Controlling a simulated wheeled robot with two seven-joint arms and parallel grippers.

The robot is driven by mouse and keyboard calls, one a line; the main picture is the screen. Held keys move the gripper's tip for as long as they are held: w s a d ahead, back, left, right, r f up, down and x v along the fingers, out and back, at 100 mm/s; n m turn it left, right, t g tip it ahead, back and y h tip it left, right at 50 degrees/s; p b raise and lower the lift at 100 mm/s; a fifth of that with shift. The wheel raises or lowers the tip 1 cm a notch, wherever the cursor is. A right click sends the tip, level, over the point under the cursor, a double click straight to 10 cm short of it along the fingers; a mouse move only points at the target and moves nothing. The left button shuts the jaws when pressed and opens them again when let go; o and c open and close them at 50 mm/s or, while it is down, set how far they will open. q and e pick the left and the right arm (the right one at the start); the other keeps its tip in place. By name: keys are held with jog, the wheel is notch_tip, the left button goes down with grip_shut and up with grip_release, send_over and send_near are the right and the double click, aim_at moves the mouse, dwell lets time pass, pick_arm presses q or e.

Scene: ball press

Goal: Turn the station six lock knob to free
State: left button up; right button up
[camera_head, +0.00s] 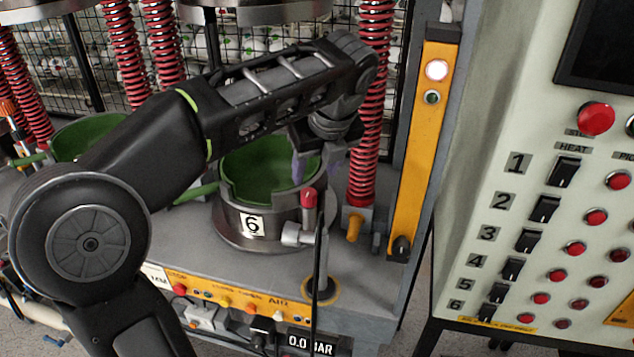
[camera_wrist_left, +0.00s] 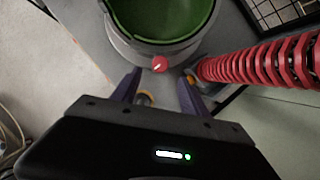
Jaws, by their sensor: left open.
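The station six pot (camera_head: 240,222) carries a "6" label and has a green lining. It also shows at the top of the left wrist view (camera_wrist_left: 118,42). A red knob (camera_head: 309,198) stands at the pot's front right. In the left wrist view a red round knob with a white mark (camera_wrist_left: 160,63) sits by the pot's rim, just beyond the fingertips. I cannot read a lock or free label. My left gripper (camera_head: 316,168) hangs over the pot's right side; in the left wrist view its purple fingers (camera_wrist_left: 160,82) are apart, with nothing clearly held.
A red coiled hose (camera_head: 368,110) rises right of the pot, beside a yellow post (camera_head: 420,140) with a black knob (camera_head: 401,247). A control panel (camera_head: 480,190) with switches and red buttons stands at the right. Another green-lined pot (camera_head: 85,135) is at the left.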

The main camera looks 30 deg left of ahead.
aim_at(309, 193)
pick_arm(q)
jog(key=x, duration=0.8)
jog(key=shift+d+b, duration=0.1)
jog(key=shift+b, duration=0.3)
jog(key=shift+c, duration=0.2)
grip_shut()
